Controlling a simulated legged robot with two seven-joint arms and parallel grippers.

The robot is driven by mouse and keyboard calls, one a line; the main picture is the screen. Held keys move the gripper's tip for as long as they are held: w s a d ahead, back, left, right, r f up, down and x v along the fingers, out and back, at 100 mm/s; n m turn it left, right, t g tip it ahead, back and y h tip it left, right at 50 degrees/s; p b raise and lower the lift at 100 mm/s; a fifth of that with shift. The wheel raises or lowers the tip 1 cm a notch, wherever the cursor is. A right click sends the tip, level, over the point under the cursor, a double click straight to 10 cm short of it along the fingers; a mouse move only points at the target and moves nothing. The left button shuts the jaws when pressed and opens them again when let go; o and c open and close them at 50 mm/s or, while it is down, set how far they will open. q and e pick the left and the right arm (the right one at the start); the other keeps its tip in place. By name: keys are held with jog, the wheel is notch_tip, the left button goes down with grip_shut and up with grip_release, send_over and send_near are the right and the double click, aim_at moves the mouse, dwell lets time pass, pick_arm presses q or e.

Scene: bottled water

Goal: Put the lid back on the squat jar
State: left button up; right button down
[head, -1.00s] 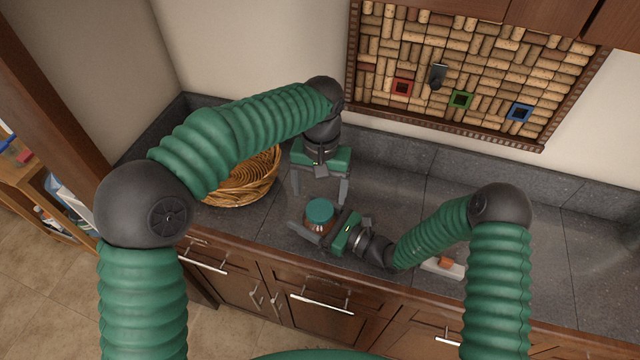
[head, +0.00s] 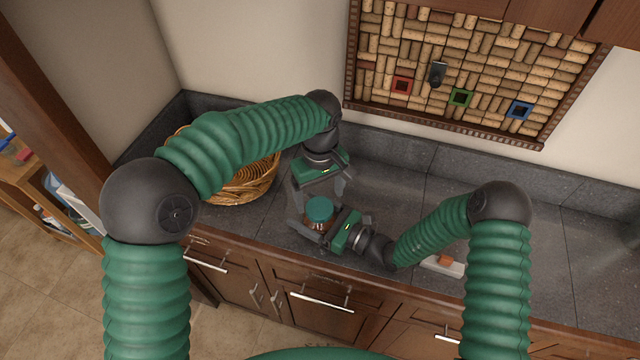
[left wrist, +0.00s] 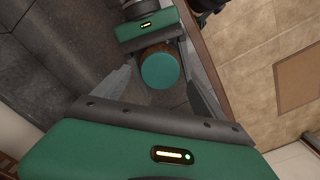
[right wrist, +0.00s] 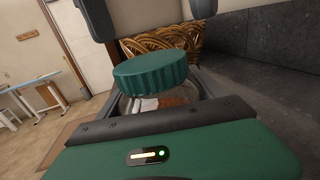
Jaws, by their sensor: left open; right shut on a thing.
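The squat jar (head: 316,225) is a clear jar with brownish contents, standing low over the counter near its front edge. A teal ribbed lid (head: 320,210) sits at the jar's mouth; whether it is seated or only resting cannot be told. It also shows in the left wrist view (left wrist: 160,71) and the right wrist view (right wrist: 150,71). My right gripper (head: 311,227) is shut on the jar's body from the right, below the lid. My left gripper (head: 318,192) is open above and behind the lid, its fingers spread to either side and not visibly touching it.
A wicker basket (head: 245,185) stands at the back left of the counter, behind my left arm. A small orange object on a white block (head: 445,262) lies near the front edge, right of my right gripper. The counter (head: 400,195) behind the right arm is clear.

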aim_at(320, 207)
pick_arm(q)
jog(key=shift+f, duration=2)
pick_arm(e)
jog(key=shift+f, duration=0.1)
pick_arm(q)
jog(key=c, duration=1.5)
jog(key=shift+o, duration=0.2)
jog(key=m, duration=0.8)
jog(key=shift+m, duration=0.4)
jog(key=m, duration=0.5)
jog(key=shift+m, duration=0.4)
jog(key=m, duration=0.3)
jog(key=o, duration=1.6)
